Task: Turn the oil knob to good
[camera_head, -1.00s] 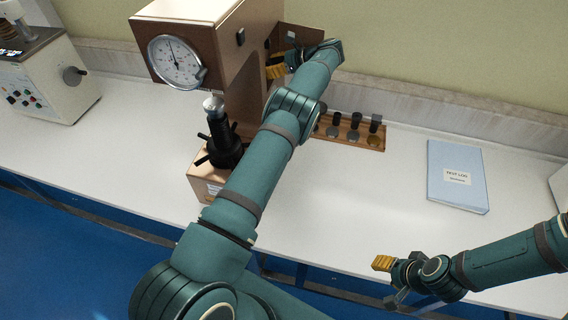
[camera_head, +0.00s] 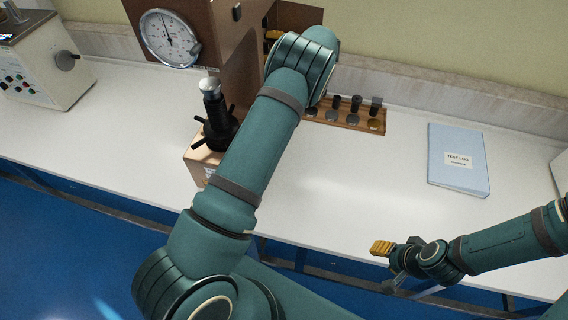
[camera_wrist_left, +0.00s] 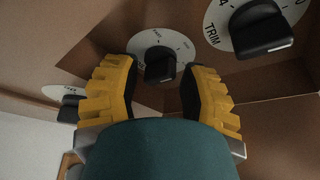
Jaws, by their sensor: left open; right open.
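The hardness tester (camera_head: 170,85) is a brown machine with a round gauge (camera_head: 170,38); its side is partly hidden behind my left arm. In the left wrist view a black knob (camera_wrist_left: 160,66) on a white dial stands between the fingers of my left gripper (camera_wrist_left: 160,75), which is open around it. I cannot tell whether the fingers touch it. A third knob (camera_wrist_left: 70,108) is partly hidden at left. My right gripper (camera_head: 382,248) is open and empty by the front edge.
A wooden rack (camera_head: 350,120) with several dark-topped pieces stands behind my left arm. A blue test log (camera_head: 458,160) lies at right on the white bench (camera_head: 90,130). Another tester (camera_head: 50,65) stands at far left. The bench between rack and log is clear.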

